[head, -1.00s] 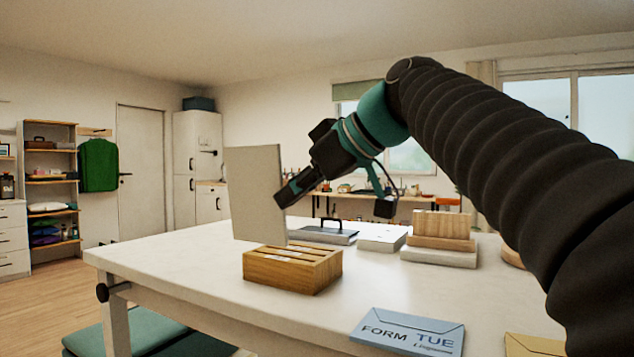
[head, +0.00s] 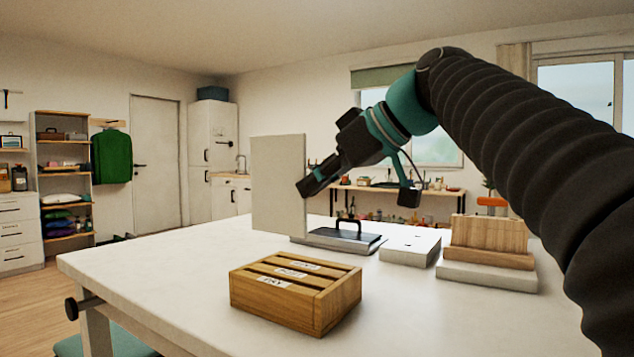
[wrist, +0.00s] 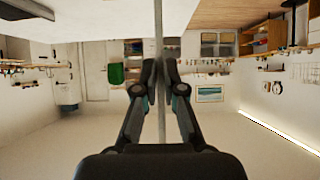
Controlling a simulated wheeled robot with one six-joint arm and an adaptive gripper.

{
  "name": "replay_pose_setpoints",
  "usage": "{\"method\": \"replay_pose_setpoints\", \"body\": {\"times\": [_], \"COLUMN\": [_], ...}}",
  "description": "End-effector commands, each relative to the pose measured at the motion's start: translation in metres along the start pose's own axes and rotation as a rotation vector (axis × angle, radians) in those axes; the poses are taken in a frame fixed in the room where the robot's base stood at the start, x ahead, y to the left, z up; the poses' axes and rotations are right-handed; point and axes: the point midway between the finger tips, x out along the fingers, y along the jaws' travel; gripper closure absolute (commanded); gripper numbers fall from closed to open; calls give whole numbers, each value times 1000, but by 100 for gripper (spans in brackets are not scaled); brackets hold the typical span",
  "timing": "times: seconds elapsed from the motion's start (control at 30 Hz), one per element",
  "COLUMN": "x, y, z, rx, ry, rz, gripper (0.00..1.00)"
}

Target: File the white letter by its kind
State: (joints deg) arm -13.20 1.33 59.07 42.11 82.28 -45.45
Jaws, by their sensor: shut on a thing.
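The white letter (head: 278,185) is held upright in the air in the head view, its broad pale face towards the camera with no writing seen on it. My gripper (head: 308,187) is shut on its right edge. In the wrist view the letter (wrist: 159,30) shows edge-on as a thin strip between the fingers of my gripper (wrist: 160,95). A wooden sorting box (head: 270,305) with several slots stands on the white table, below and in front of the letter. Small white labels mark its slots; the nearest seems to read "PAY", the others are too small to read surely.
Behind the box on the table (head: 130,262) are a grey slab with a black handle (head: 335,240), a white block (head: 408,250) and a wooden stand on a pale base (head: 490,272). The table's left part is clear.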

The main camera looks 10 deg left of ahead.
Motion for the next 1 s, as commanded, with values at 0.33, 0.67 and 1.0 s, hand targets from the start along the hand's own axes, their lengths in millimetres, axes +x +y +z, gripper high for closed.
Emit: {"method": "replay_pose_setpoints", "body": {"times": [0.33,0.67,1.0], "x": [3,20,27], "y": [1,1,1], "z": [13,37,47], "rx": [1,1,1], "ry": [7,7,7], "rz": [1,1,1], "gripper": [100,100,100]}}
